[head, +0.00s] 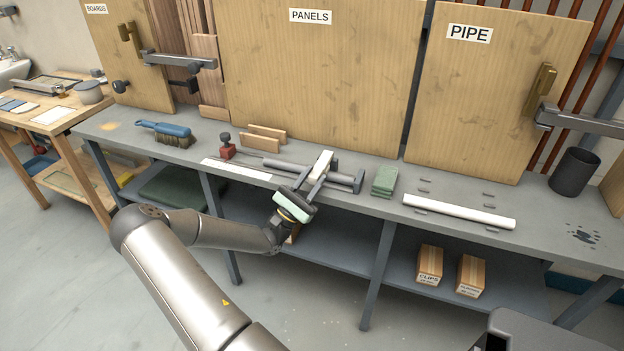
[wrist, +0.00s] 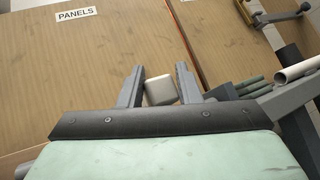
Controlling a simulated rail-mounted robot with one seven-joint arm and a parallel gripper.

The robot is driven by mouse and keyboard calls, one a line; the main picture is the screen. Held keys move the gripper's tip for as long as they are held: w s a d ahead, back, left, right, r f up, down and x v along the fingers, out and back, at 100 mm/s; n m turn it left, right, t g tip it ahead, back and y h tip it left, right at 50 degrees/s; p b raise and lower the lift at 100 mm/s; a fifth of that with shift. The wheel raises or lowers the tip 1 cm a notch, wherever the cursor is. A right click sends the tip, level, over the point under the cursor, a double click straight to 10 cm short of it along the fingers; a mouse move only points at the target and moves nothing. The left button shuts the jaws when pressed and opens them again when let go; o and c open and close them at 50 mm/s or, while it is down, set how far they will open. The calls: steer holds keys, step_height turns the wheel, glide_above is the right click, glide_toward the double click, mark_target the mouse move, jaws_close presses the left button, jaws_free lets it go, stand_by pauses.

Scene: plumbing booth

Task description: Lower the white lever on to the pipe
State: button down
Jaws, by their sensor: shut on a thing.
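The white lever (head: 321,163) shows in the head view as a short pale bar, tilted upright over the grey clamp-like fixture on the bench. My gripper (head: 315,178) is shut on it. In the wrist view, the lever's blocky white end (wrist: 160,91) shows between the two fingers of my gripper (wrist: 160,88); its lower part is hidden. A grey round bar (head: 300,169) lies along the fixture beneath my gripper. A white pipe (head: 459,211) lies on the bench further right, apart from my gripper; its open end also shows in the wrist view (wrist: 299,70).
Green blocks (head: 385,180) stand just right of the fixture. A red-based knob (head: 227,147) and wooden strips (head: 262,139) lie left and behind. A blue brush (head: 167,133) is further left, and a dark cup (head: 574,172) stands at right. Wooden panels (head: 318,80) rise behind the bench.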

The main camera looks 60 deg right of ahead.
steer(key=c, duration=1.3)
jaws_free()
steer(key=shift+s+d+f+t, duration=0.15)
steer(key=shift+f+t, duration=0.15)
steer(key=shift+f, duration=0.35)
steer(key=shift+c, duration=0.2)
steer(key=shift+o, duration=1.2)
steer(key=shift+r, duration=0.15)
steer(key=b+v, duration=0.1)
steer(key=v, duration=1.6)
steer(key=shift+f, duration=0.25)
